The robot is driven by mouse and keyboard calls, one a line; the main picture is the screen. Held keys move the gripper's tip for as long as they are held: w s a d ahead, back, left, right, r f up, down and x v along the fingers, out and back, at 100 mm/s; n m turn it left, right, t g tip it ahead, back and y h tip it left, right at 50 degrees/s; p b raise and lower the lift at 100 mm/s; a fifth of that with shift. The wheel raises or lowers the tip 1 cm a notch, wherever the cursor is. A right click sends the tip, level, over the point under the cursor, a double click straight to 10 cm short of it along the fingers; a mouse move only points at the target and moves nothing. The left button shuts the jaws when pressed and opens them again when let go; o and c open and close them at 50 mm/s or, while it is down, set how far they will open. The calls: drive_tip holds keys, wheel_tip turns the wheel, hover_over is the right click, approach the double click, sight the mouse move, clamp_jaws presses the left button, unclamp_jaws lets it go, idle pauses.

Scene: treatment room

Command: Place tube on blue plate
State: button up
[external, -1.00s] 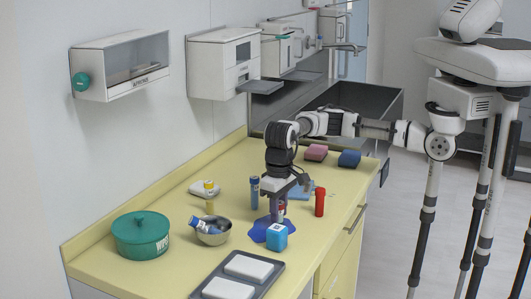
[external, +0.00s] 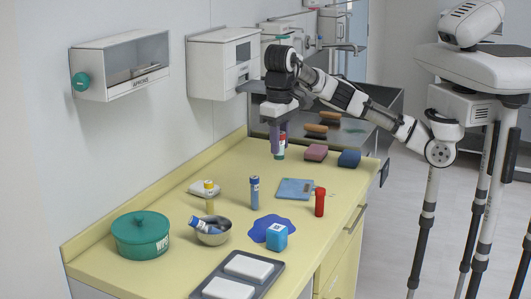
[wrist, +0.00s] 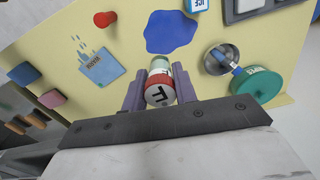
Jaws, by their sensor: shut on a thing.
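My gripper (external: 279,152) is shut on a tube (external: 281,147) with a red band and a pale body, held upright above the far part of the counter. In the wrist view the tube's red cap with a lettered white top (wrist: 160,90) sits between the two fingers. A flat light-blue square plate (external: 295,188) lies on the counter, below and in front of my gripper. It also shows in the wrist view (wrist: 101,68), with print on it and small blue marks beside it. A flat dark-blue irregular patch (external: 266,225) lies nearer the front.
A blue tube (external: 255,193), a yellow-capped tube (external: 209,198) and a red bottle (external: 320,202) stand nearby. A metal bowl (external: 214,236) holds a blue tube. A blue cube (external: 277,237), green pot (external: 141,236) and grey tray (external: 262,283) are in front. Pink and navy blocks (external: 316,152) lie behind.

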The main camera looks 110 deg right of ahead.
drive_tip(key=shift+s+d+r, duration=0.1)
drive_tip(key=shift+d+r, duration=0.15)
drive_tip(key=shift+d, duration=0.05)
drive_tip(key=s+d+b, duration=0.2)
drive_tip(key=s+d, duration=0.3)
drive_tip(key=d, duration=0.5)
hover_over(296, 187)
drive_tip(key=shift+m, duration=0.4)
wheel_tip(296, 187, down, 19)
drive_tip(key=shift+r, duration=0.15)
drive_tip(key=shift+f, duration=0.2)
drive_tip(key=o, duration=1)
drive_tip(key=shift+c, duration=0.2)
drive_tip(key=shift+r, duration=0.1)
